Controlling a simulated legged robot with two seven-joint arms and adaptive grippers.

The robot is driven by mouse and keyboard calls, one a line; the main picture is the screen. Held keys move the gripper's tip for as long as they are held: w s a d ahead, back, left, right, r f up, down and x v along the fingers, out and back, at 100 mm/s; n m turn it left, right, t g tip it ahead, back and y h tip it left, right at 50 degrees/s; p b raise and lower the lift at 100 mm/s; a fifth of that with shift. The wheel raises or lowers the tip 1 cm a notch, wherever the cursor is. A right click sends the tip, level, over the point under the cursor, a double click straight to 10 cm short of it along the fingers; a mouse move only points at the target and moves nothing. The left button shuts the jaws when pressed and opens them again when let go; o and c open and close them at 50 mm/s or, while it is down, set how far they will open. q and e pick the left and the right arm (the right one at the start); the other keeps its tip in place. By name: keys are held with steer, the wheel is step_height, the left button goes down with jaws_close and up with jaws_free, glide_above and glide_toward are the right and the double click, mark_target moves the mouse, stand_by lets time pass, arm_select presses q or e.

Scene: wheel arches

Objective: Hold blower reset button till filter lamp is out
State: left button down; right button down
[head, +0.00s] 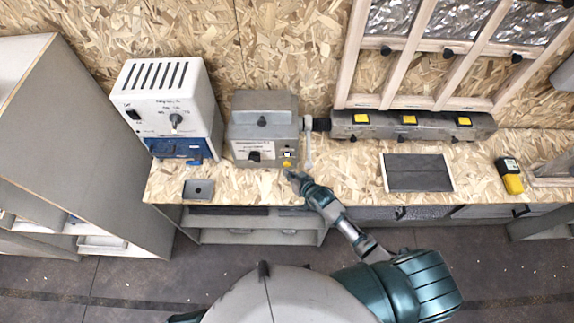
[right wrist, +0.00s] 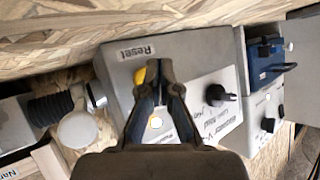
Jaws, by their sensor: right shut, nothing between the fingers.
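The blower unit is a grey metal box (head: 262,122) on the bench, with a black knob and a white label on its front. A yellow button (head: 287,163) is at its lower right front corner. In the right wrist view, the yellow button (right wrist: 140,76) shows beside my fingertips, partly hidden, under a "Reset" label (right wrist: 135,51). My right gripper (head: 291,174) is shut and empty, its tips at the button; whether they press it I cannot tell. My left gripper is out of view.
A white and blue control box (head: 168,105) stands left of the blower. A dark panel (head: 417,172) and yellow meter (head: 509,176) lie further right.

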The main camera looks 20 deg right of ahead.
steer(key=shift+w, duration=0.1)
steer(key=shift+w+d+r, duration=0.1)
steer(key=shift+w, duration=0.15)
steer(key=shift+w+d, duration=0.15)
steer(key=shift+w, duration=0.35)
stand_by(0.7)
steer(key=shift+s, duration=0.15)
stand_by(0.9)
steer(key=shift+s+p, duration=0.35)
steer(key=shift+p, duration=0.2)
steer(key=shift+s+a, duration=0.25)
steer(key=shift+s, duration=0.15)
steer(key=shift+p, duration=0.3)
